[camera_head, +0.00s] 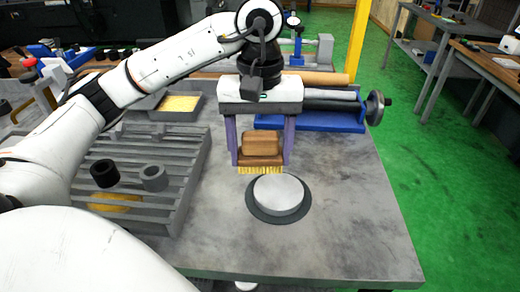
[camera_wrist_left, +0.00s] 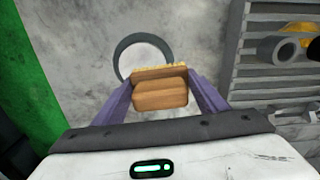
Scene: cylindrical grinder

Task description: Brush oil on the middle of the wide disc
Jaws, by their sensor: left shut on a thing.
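My left gripper (camera_head: 261,150) is shut on a wooden brush (camera_head: 262,145) with yellow bristles pointing down. In the head view the bristles are at the far edge of the wide disc (camera_head: 279,193); whether they touch it I cannot tell. The disc is pale grey and lies on a dark round base (camera_head: 252,207) on the grey table. In the left wrist view the brush (camera_wrist_left: 160,94) sits between the purple fingers and covers part of the disc (camera_wrist_left: 141,57). The right gripper is not in view.
A grey slatted rack (camera_head: 185,165) with dark and grey rings (camera_head: 154,178) stands left of the disc. A tray of yellow liquid (camera_head: 180,103) is behind it. A blue vise (camera_head: 310,121) stands at the back. The table right of the disc is clear.

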